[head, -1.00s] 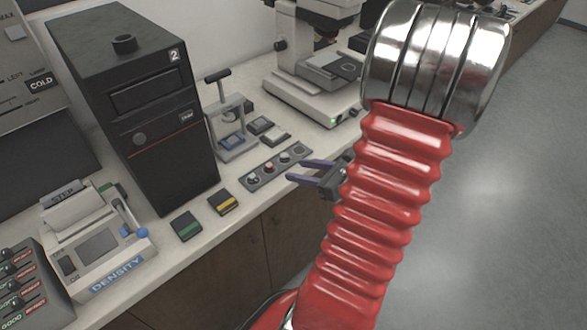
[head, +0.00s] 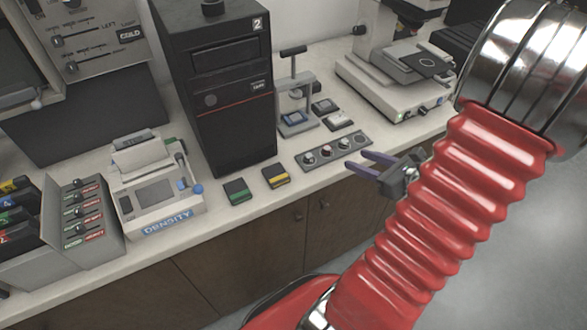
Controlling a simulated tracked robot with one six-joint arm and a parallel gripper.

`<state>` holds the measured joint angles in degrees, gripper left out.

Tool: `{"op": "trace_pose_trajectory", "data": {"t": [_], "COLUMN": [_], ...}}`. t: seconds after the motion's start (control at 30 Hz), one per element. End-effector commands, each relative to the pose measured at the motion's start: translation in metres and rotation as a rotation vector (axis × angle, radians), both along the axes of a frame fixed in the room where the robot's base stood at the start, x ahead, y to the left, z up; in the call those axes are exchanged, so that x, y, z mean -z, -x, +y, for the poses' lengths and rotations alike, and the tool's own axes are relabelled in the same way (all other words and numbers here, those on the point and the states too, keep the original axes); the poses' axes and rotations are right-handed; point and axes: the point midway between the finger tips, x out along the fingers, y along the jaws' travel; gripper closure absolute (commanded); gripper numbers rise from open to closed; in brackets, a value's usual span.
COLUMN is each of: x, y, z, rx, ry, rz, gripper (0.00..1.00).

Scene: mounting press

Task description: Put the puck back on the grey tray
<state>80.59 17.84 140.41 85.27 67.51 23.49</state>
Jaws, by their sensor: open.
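The grey tray (head: 345,158) is a long narrow strip on the white counter, with a row of small round spots. Three of these look like small pucks, a dark-topped one (head: 309,159), a reddish one (head: 325,151) and a pale one (head: 342,146); the right-end spot looks dark, and I cannot tell whether it is empty. A small press (head: 294,90) with a T-handle stands behind the tray, with a blue piece at its base. My gripper (head: 355,159) is open, its two purple-grey fingers pointing left near the tray's front edge. Nothing shows between them.
Green (head: 237,191) and yellow (head: 276,176) marked blocks lie left of the tray. A tall black tower (head: 225,100) and a density device (head: 155,190) stand further left. A microscope-like instrument (head: 400,80) stands behind right.

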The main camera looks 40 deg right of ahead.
Motion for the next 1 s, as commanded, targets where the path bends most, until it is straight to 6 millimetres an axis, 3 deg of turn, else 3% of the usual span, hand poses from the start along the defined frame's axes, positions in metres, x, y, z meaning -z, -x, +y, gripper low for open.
{"op": "trace_pose_trajectory", "data": {"t": [0.17, 0.5, 0.8, 1.0], "x": [-0.007, -0.033, -0.049, -0.059], "y": [-0.012, -0.044, -0.04, -0.028], "z": [0.02, 0.125, 0.208, 0.247], "rx": [-0.092, -0.575, -1.013, -1.283], "ry": [0.052, 0.348, 0.673, 0.912], "rz": [0.017, 0.093, 0.125, 0.124], "gripper": [0.59, 0.59, 0.59, 0.59]}}
